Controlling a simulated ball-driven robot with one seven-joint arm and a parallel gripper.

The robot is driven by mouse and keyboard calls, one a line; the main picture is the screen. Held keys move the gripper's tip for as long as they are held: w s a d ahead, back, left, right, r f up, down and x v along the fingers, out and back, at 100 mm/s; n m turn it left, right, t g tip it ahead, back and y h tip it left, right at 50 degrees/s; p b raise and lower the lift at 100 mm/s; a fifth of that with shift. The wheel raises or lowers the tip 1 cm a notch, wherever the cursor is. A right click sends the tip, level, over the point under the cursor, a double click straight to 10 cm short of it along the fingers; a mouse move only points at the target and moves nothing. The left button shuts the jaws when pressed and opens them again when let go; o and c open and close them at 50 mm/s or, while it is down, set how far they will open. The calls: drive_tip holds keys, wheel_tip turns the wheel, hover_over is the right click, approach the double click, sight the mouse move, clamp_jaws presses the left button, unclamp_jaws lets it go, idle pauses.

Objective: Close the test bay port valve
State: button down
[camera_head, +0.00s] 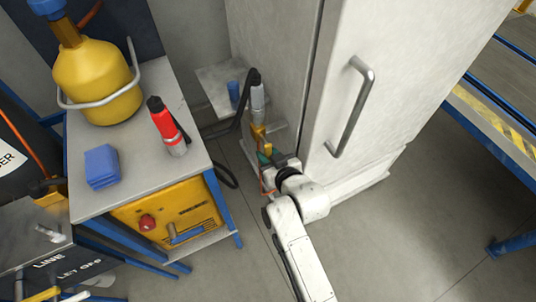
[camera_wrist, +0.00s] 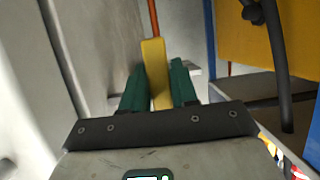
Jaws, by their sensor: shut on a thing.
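The yellow valve handle (camera_head: 259,135) stands beside the tall grey cabinet, just below a grey cylindrical fitting (camera_head: 257,96) with a black top. My gripper (camera_head: 266,155) is at the handle's lower end. In the wrist view the handle is a flat yellow bar (camera_wrist: 153,55) running up between the green fingers of my gripper (camera_wrist: 158,76), which are shut on it. An orange-brown rod (camera_wrist: 153,18) shows above the bar. The valve body behind the fingers is mostly hidden.
The tall cabinet (camera_head: 385,75) with a metal handle is close on the right. On the left, a cart (camera_head: 135,165) carries a yellow tank, a red bottle and blue cloths. A black hose (camera_head: 222,128) loops between. Floor is clear at front right.

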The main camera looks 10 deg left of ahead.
idle(0.3)
drive_tip(key=shift+s+a+r+m+g+y+b, duration=0.2)
drive_tip(key=shift+s+a+r+m+y+b, duration=0.35)
drive_tip(key=shift+m+y, duration=1.2)
drive_tip(key=shift+s+a+r+m+g+y+b, duration=0.2)
drive_tip(key=shift+a+r+m+y+b, duration=0.55)
drive_tip(key=shift+m, duration=1.95)
drive_tip(key=shift+s+a+r+m+g+y+b, duration=0.3)
drive_tip(key=shift+r+m+y+b, duration=0.65)
drive_tip(key=shift+m, duration=1.3)
drive_tip(key=shift+s+a+f+y, duration=0.1)
drive_tip(key=shift+f+y, duration=0.05)
drive_tip(key=shift+y, duration=0.2)
drive_tip(key=c, duration=1)
unclamp_jaws()
drive_tip(key=shift+o, duration=0.2)
